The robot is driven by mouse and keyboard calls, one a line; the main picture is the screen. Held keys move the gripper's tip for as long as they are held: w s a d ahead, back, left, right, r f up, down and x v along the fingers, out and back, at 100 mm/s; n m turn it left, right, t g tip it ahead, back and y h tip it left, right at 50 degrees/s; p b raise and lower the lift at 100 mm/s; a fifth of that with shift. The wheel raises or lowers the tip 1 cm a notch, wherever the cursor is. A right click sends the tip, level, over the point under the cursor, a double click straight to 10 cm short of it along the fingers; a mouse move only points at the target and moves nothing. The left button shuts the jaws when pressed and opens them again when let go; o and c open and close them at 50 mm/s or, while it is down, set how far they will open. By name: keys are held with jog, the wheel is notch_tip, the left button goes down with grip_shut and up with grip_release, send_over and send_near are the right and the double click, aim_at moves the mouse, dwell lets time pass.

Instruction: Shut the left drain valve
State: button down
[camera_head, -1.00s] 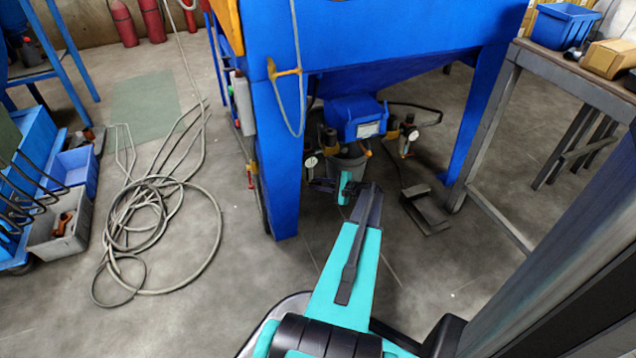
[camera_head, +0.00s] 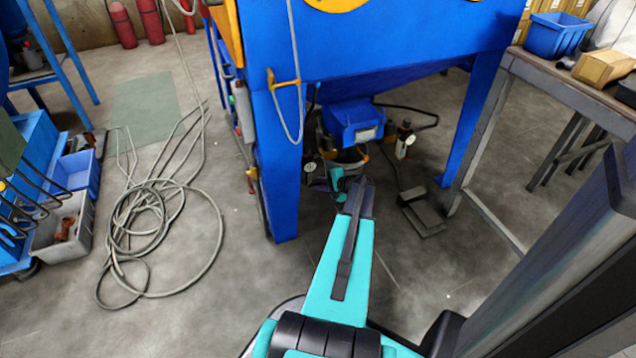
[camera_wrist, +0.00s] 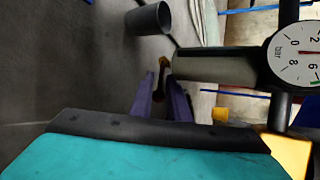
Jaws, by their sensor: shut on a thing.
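The left filter unit with its round pressure gauge (camera_head: 310,167) hangs under the blue blaster cabinet, just left of my arm's end. In the wrist view the gauge dial (camera_wrist: 297,53) is large at the right, beside a grey cylindrical bowl (camera_wrist: 215,66). A small brass-coloured drain valve (camera_wrist: 163,64) shows at the bowl's end. My gripper (camera_wrist: 162,90) has its two purple fingers on either side of the valve's dark lower part, shut on it. In the head view my gripper (camera_head: 335,183) is small and partly hidden by my arm. The valve's handle position cannot be told.
A second gauge unit (camera_head: 404,140) hangs to the right under the cabinet (camera_head: 380,40). A cabinet leg (camera_head: 280,180) stands close left of my arm. A grey cylinder (camera_wrist: 150,18) is near the fingers. A coiled hose (camera_head: 160,240) lies on the floor at left.

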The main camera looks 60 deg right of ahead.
jog(key=c, duration=1.9)
grip_release()
jog(key=shift+s+r, duration=0.1)
jog(key=shift+r, duration=0.05)
